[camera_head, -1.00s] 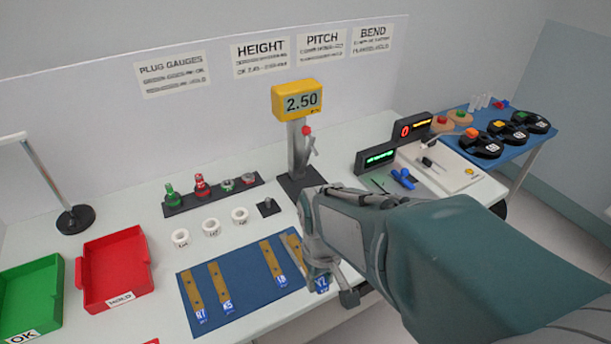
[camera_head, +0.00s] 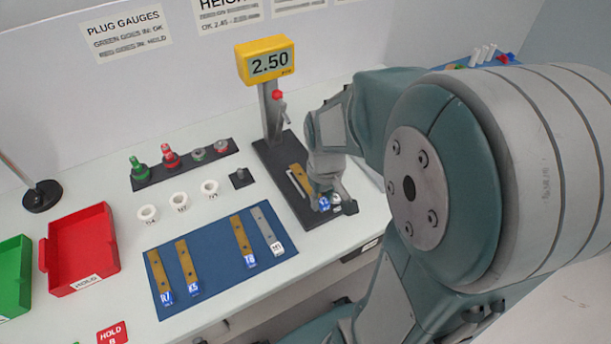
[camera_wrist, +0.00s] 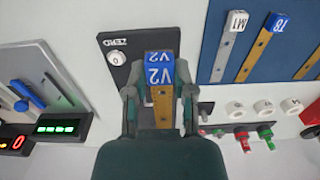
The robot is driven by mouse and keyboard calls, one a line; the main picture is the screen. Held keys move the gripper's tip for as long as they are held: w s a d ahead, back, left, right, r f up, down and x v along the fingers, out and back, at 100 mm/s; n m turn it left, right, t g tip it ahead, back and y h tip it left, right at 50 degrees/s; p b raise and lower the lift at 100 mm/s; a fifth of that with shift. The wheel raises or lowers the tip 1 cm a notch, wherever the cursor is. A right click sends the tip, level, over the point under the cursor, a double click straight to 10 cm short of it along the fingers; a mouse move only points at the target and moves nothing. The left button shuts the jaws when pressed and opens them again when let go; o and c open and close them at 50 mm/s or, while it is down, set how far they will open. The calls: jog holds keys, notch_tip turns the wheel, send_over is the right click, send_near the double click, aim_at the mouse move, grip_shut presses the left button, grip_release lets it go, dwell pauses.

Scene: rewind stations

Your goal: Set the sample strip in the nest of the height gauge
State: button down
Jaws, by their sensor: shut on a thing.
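The sample strip is brass with a blue tag reading V2 in the wrist view (camera_wrist: 161,105). My gripper (camera_wrist: 160,95) is shut on it, one finger at each side. In the head view my gripper (camera_head: 326,188) is over the black base of the height gauge (camera_head: 270,150), and the strip (camera_head: 299,176) lies along that base beside a pale outlined slot. Whether it touches the base or sits in the nest cannot be told; my gripper hides part of it. The gauge's yellow display (camera_head: 266,62) reads 2.50. A red-knobbed lever (camera_head: 278,95) is raised on its column.
A blue mat (camera_head: 215,262) left of the gauge holds several tagged strips, one of them grey. White rings (camera_head: 180,201) and a plug gauge rack (camera_head: 185,167) stand behind it. Red (camera_head: 80,245) and green (camera_head: 12,280) trays are at the left.

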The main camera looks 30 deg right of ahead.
jog(key=shift+w+d+f, duration=0.95)
jog(key=shift+w+f, duration=0.1)
jog(key=shift+w, duration=0.1)
jog(key=w+f, duration=0.2)
jog(key=f, duration=0.1)
jog(key=shift+w+a, duration=0.15)
jog(key=shift+a, duration=0.05)
jog(key=shift+w+d+f, duration=0.1)
jog(key=shift+w+f, duration=0.3)
jog(key=shift+f, duration=0.1)
jog(key=f, duration=0.1)
jog(key=d+f, duration=0.1)
jog(key=f, duration=0.1)
jog(key=shift+w+d+f, duration=0.1)
jog(key=shift+d+f, duration=0.1)
jog(key=shift+f, duration=0.1)
jog(key=shift+a, duration=0.35)
jog(key=shift+c, duration=2.3)
grip_release()
jog(key=shift+a, duration=0.1)
jog(key=shift+d, duration=0.25)
